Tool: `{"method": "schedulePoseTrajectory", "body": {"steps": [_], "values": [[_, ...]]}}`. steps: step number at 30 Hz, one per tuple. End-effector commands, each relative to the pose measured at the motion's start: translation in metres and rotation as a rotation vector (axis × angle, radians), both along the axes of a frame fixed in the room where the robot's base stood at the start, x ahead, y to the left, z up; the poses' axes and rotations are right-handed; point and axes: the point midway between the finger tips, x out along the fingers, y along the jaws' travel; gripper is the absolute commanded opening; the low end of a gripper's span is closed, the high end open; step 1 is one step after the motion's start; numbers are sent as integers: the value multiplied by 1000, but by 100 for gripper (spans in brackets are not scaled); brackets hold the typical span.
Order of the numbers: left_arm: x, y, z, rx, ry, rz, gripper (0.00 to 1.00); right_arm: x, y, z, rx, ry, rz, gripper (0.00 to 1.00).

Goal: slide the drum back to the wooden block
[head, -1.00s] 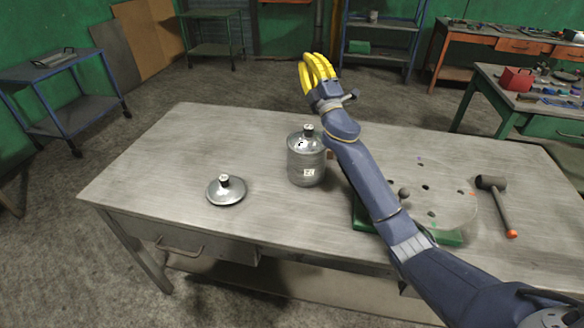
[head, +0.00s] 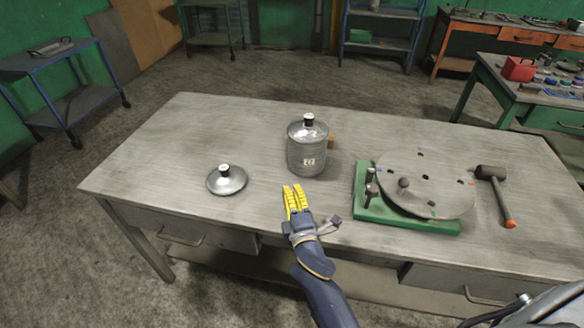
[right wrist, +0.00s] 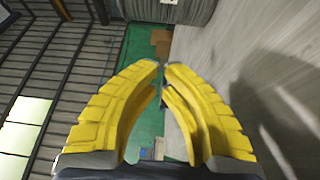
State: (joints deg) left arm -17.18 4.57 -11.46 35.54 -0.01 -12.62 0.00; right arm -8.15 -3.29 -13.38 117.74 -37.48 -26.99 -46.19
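My left gripper is out of view.
A domed metal lid (head: 226,181) lies left of the drum. On the right, a round plate with holes (head: 440,180) sits on a green base (head: 375,209), with a mallet (head: 493,190) beside it. The table's back left (head: 220,125) is clear.

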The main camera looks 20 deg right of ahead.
Motion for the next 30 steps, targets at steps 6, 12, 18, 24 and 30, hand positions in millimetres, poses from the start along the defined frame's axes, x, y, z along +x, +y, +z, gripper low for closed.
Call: {"method": "schedulePoseTrajectory", "body": {"steps": [6,12,18,24,30], "values": [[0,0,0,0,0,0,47,-11,0,-11,-12,33,-13,0],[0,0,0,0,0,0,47,9,-2,-11,-15,32,-13,0],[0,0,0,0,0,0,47,44,-4,-10,-15,31,-13,0],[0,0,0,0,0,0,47,79,-7,-11,-14,33,-13,0],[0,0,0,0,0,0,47,98,-22,-11,-16,32,-13,0]]}}
